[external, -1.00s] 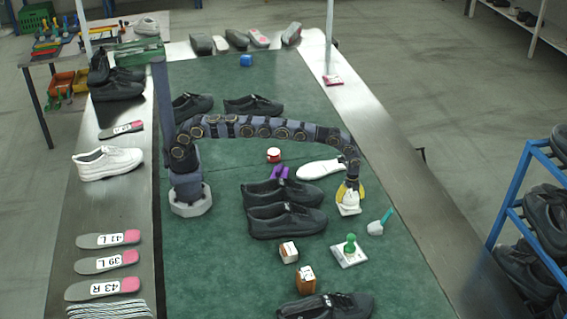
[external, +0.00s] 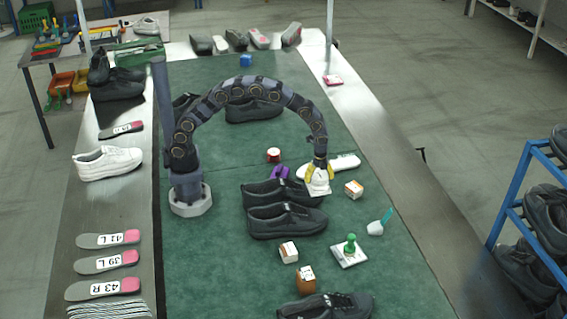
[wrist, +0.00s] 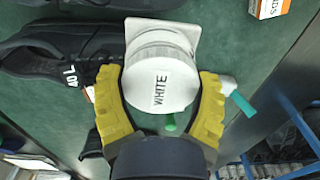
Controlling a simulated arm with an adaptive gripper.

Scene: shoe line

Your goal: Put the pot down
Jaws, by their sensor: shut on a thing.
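The white pot (wrist: 158,85), marked "WHITE" on its lid, is between the yellow fingers of my gripper (wrist: 160,105). In the external view the pot (external: 318,186) hangs below my gripper (external: 318,172), just right of the toes of a pair of black shoes (external: 285,219). A white square plate (wrist: 188,30) shows behind the pot in the wrist view and appears to be its base. Whether the pot touches the mat or is above it I cannot tell.
The green mat (external: 410,270) is clear at the front right.

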